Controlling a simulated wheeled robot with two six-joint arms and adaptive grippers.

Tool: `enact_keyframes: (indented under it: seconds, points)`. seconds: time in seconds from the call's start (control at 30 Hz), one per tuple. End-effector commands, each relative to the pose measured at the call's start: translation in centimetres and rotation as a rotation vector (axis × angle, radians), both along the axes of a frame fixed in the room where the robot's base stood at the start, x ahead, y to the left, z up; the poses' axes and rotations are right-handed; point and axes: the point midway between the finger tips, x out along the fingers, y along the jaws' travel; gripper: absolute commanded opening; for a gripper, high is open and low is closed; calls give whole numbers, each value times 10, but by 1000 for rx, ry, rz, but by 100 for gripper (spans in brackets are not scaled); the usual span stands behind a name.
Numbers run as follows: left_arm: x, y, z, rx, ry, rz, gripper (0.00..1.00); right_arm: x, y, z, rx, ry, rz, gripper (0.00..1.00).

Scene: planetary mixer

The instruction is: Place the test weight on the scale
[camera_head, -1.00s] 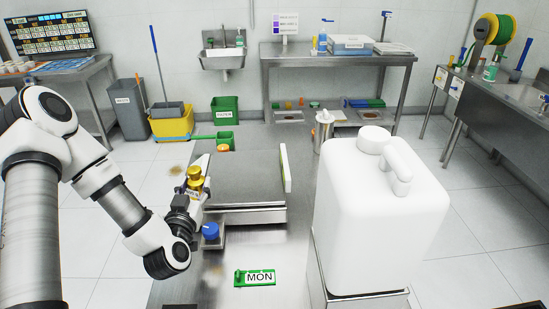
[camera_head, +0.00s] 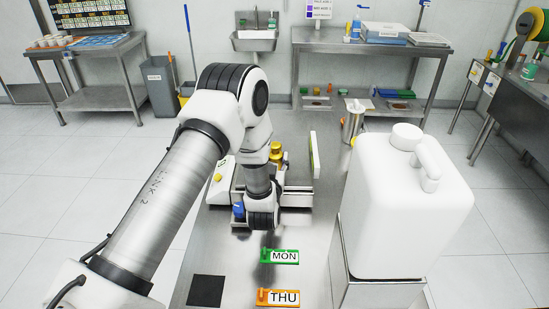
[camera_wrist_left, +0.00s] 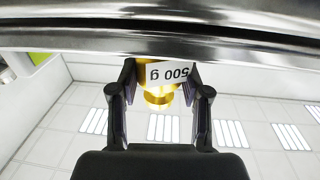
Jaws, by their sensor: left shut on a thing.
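The brass test weight (camera_head: 277,152) shows just beyond my left arm in the head view. In the left wrist view the weight (camera_wrist_left: 158,98) has a white "500 g" label, seen upside down. My left gripper (camera_wrist_left: 160,80) is shut on it, with a dark finger on each side. In the head view my arm hides most of this gripper. The scale (camera_head: 298,198) is a low metal platform, largely hidden behind my arm. I cannot tell whether the weight touches it. My right gripper is not in view.
A blue knob (camera_head: 239,210) stands close left of my wrist. A large white jug (camera_head: 405,215) stands at right on a metal stand. Green MON (camera_head: 281,257) and orange THU (camera_head: 278,297) tags lie in front. A metal canister (camera_head: 352,122) stands behind.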

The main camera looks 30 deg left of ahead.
Motion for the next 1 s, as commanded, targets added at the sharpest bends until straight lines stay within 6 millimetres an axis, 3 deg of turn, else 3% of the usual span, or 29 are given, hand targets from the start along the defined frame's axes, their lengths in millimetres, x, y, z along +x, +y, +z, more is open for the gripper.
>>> enact_keyframes:
  seconds: [0.07, 0.43, 0.47, 0.5, 0.53, 0.87, 1.0]
  points:
    - [0, 0, -5, 3, -3, 0, 0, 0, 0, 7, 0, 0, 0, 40]
    - [0, 1, -14, 2, -4, 0, 0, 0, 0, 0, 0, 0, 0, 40]
    - [0, 1, -14, 1, -3, 0, 54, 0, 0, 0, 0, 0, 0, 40]
    - [0, 1, -13, 1, -3, 0, 68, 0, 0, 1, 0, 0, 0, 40]
    - [0, 1, -13, 1, -2, 0, 72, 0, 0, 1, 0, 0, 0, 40]
    - [0, 1, -8, 1, -3, 0, 72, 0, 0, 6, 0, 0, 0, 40]
    - [-17, -8, -14, 0, 1, -1, 72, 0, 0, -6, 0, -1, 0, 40]
